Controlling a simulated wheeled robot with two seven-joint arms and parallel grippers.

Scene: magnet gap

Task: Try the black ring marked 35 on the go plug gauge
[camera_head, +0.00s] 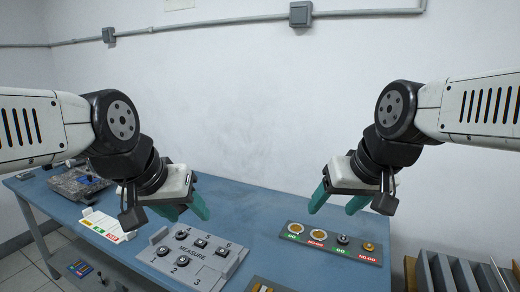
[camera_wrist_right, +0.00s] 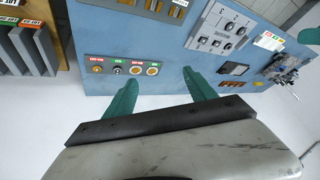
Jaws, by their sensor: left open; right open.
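A grey tray labelled MEASURE (camera_head: 190,252) stands mid-table with small dark parts at numbered places 1, 2, 4, 5 and 6; place 3 looks bare. Any 35 mark is too small to read. A gauge board (camera_head: 330,244) lies to the right, with two yellowish round pieces, a dark plug (camera_head: 343,239) over a green GO label and a brass plug (camera_head: 368,246) over a red NO-GO label. My left gripper (camera_head: 188,211) is open and empty above the tray's far side. My right gripper (camera_head: 334,205) is open and empty above the gauge board, which also shows in the right wrist view (camera_wrist_right: 106,69).
A small white, green and red label rack (camera_head: 105,226) and a dark mechanical device (camera_head: 77,184) stand at the left. Another slotted holder (camera_head: 264,286) sits at the front edge. Grey bins (camera_head: 447,272) stand at the lower right. Blue table (camera_head: 262,225) is bare between tray and board.

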